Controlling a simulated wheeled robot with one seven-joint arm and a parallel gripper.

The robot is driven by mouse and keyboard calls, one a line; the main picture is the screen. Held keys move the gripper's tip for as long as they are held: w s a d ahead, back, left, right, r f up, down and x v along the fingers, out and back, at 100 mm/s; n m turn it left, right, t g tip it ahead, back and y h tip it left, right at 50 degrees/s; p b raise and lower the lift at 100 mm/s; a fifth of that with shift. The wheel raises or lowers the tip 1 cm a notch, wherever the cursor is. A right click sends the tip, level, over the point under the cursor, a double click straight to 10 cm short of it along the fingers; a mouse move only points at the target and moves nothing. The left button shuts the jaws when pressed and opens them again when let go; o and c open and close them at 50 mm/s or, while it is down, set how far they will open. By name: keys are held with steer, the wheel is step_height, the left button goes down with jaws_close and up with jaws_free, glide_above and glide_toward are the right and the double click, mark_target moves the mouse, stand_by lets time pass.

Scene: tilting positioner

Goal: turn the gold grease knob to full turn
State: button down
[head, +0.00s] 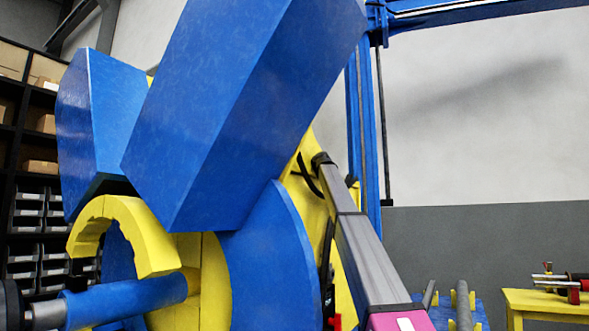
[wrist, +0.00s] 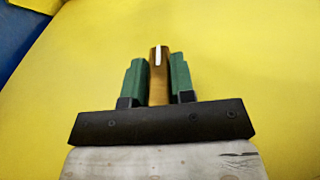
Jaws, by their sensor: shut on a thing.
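The gold grease knob (wrist: 158,80) stands between the two green fingers of my gripper (wrist: 157,66) in the wrist view. My gripper is shut on it, one finger on each side. A white mark shows on the knob's far end, pointing nearly straight up in the picture. The yellow surface (wrist: 250,70) of the positioner fills the background behind the knob. The knob cannot be made out in the head view.
In the head view, large blue blocks (head: 240,110) of the positioner rise over a blue disc (head: 270,260) and a yellow curved piece (head: 125,225). Dark shelving (head: 25,190) stands at the left. A yellow table (head: 545,300) with tools stands at the lower right.

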steer(key=shift+s+m+t+h, duration=0.1)
steer(key=shift+m+t+h, duration=0.3)
steer(key=shift+t+h, duration=0.1)
steer(key=shift+a+m+t+h, duration=0.1)
steer(key=shift+m+t+h, duration=0.7)
steer(key=shift+h, duration=0.1)
steer(key=shift+m+t+h, duration=1.1)
steer(key=shift+m+h, duration=0.4)
steer(key=shift+h, duration=0.6)
steer(key=shift+m+h, duration=0.3)
steer(key=shift+h, duration=0.3)
steer(key=c, duration=1)
jaws_free()
steer(key=shift+o, duration=0.2)
steer(key=v, duration=1)
steer(key=shift+s+f, duration=0.15)
steer(key=shift+s, duration=0.2)
